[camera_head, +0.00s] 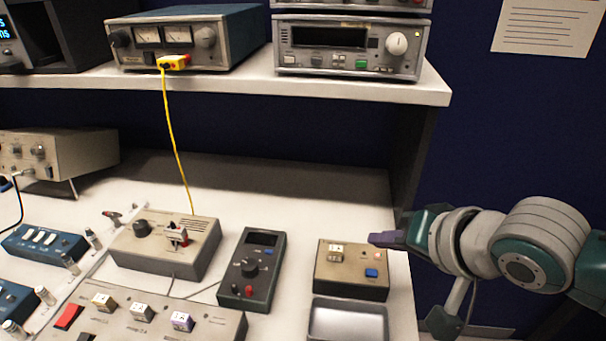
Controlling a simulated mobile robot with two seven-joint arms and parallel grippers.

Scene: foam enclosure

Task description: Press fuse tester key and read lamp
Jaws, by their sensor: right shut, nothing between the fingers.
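The fuse tester appears to be the small tan-topped box (330,277) near the bench's right edge. It has a pale fuse or socket (336,252) at its upper left and a blue key (372,272) at its lower right. A small pinkish spot (377,256), perhaps the lamp, sits above the key; whether it is lit I cannot tell. My right gripper (374,239) comes in from the right, shut and empty. Its tip is by the tester's far right corner, behind the blue key in the picture. Contact cannot be told. My left gripper is not in view.
An empty metal tray (347,320) stands in front of the tester. A dark multimeter (251,270) is left of it, then a grey box (165,245) with a yellow cable. A fuse panel (150,318) lies in front. A shelf (235,87) with instruments overhangs behind.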

